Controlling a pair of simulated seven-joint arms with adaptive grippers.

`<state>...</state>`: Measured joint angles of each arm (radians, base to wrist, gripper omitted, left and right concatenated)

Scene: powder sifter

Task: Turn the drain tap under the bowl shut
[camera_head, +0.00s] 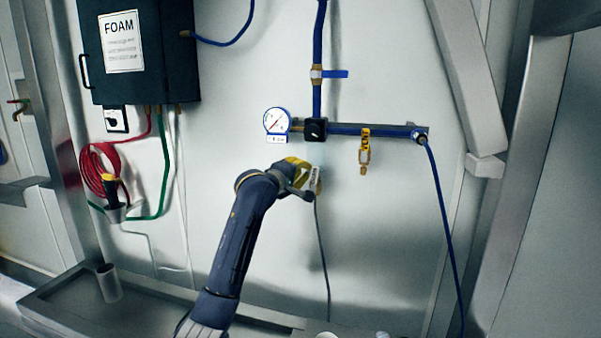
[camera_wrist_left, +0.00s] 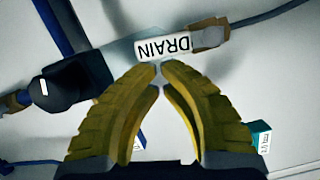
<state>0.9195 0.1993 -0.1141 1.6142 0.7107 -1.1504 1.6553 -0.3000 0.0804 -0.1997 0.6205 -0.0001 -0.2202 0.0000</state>
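The drain tap (camera_head: 316,181) is on the wall below the black square unit (camera_head: 316,129) on the blue pipe, mostly hidden by my gripper. In the left wrist view its white DRAIN label (camera_wrist_left: 165,47) appears upside down, beside a brassy fitting (camera_wrist_left: 209,35). My left gripper (camera_head: 307,177) is at the tap. Its yellow fingers (camera_wrist_left: 159,70) have their tips close together at the label's edge, with a small grey piece between them that looks pinched. No bowl can be made out clearly. My right gripper is not in view.
A pressure gauge (camera_head: 277,121) sits left of the black unit. A blue-handled valve (camera_head: 334,74) is above. A dark FOAM box (camera_head: 137,50) and red hose (camera_head: 93,168) are at the left.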

